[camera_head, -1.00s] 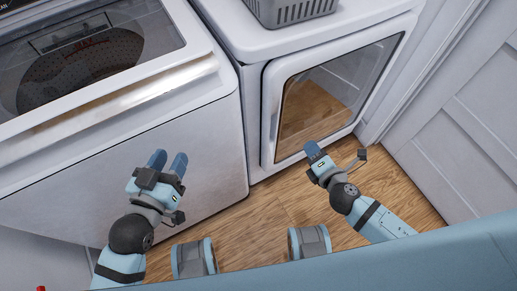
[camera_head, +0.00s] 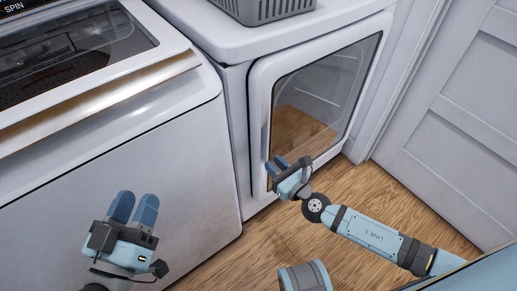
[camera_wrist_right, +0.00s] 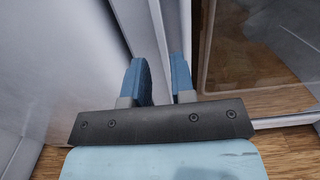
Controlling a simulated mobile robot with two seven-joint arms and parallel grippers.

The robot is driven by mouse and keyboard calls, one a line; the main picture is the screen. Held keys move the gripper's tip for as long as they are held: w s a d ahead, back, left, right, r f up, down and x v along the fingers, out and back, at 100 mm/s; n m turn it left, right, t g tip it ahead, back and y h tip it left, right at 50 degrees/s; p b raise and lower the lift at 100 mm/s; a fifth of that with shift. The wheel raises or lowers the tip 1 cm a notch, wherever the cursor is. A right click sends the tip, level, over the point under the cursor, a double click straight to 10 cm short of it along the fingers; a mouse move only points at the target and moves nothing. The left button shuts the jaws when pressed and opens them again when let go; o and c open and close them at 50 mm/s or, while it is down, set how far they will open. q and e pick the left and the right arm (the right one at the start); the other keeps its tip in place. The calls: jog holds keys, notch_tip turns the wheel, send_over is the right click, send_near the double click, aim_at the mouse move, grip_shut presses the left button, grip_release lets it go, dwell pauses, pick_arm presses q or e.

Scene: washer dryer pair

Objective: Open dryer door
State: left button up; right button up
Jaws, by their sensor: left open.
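The dryer (camera_head: 300,38) is the white machine on the right, and its glass-fronted door (camera_head: 325,90) looks shut. My right gripper (camera_head: 290,166) is at the lower left part of the door, close to the left side of its frame. In the right wrist view, the two blue fingers of my right gripper (camera_wrist_right: 159,75) are apart, with a pale vertical strip of the door frame (camera_wrist_right: 159,35) showing between and beyond them. I cannot tell whether they touch it. My left gripper (camera_head: 136,205) is open and empty in front of the washer (camera_head: 120,150).
A grey basket (camera_head: 265,10) stands on top of the dryer. A white panelled door (camera_head: 450,110) is at the right, close to the dryer. The wooden floor (camera_head: 355,190) in front of the dryer is clear apart from my own parts.

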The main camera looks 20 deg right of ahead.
aim_at(259, 149)
jog(key=x, duration=0.7)
jog(key=shift+w+a+f, duration=0.1)
jog(key=shift+w, duration=0.2)
grip_shut()
